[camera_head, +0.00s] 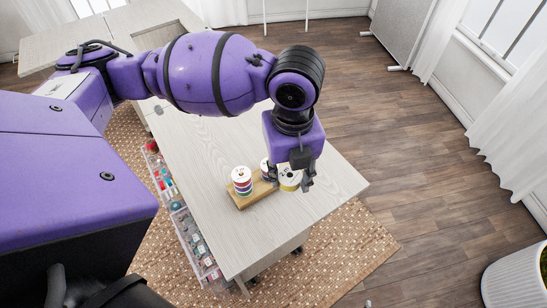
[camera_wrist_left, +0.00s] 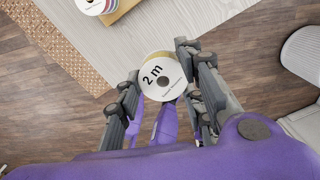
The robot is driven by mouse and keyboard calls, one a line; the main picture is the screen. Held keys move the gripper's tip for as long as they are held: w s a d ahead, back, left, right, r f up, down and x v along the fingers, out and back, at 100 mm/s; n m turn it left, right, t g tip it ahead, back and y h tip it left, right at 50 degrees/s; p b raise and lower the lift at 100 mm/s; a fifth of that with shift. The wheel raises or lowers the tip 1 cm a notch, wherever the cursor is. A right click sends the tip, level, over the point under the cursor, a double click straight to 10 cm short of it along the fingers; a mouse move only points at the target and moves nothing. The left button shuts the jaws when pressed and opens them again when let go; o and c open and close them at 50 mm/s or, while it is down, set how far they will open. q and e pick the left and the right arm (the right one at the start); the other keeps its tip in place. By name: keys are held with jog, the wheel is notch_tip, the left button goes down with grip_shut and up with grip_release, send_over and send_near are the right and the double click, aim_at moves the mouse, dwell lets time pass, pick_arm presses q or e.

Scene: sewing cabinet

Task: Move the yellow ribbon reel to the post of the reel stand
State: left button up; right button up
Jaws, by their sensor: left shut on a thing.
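The yellow ribbon reel (camera_head: 289,183) has a white face and is between the fingers of my left gripper (camera_head: 291,184). In the left wrist view the reel (camera_wrist_left: 166,78) shows its white face with "2 m" and a centre hole, and a yellow edge. The left gripper (camera_wrist_left: 158,66) is shut on it, one finger on each side. The reel stand (camera_head: 254,196) is a wooden base on the table, just left of the held reel. It carries a reel with coloured bands (camera_head: 241,182) and another reel (camera_head: 265,166) partly hidden by the gripper. I cannot make out a bare post.
The pale wooden table (camera_head: 225,235) has free room in front of the stand. Its right edge is close to the gripper. Open drawers of sewing supplies (camera_head: 190,235) stand along its left side. A woven rug (camera_head: 345,250) lies below, and a white pot (camera_head: 515,280) stands at lower right.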

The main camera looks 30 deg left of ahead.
jog(key=shift+s, duration=0.15)
pick_arm(q)
jog(key=w+a+n, duration=0.1)
jog(key=w, duration=1)
jog(key=shift+m, duration=0.5)
jog(key=w+a+f, duration=0.1)
jog(key=w+f, duration=0.1)
jog(key=w+a+f, duration=0.2)
jog(key=f, duration=0.1)
jog(key=w+a+f+b, duration=0.1)
jog(key=w+f, duration=0.1)
jog(key=shift+w+a+f, duration=0.15)
jog(key=shift+w+f, duration=0.1)
jog(key=shift+w, duration=0.1)
jog(key=shift+w+r, duration=0.1)
jog(key=shift+r, duration=0.05)
jog(key=shift+f, duration=0.7)
pick_arm(e)
jog(key=shift+s+d+f, duration=0.35)
jog(key=shift+s+f, duration=0.35)
jog(key=shift+f, duration=0.05)
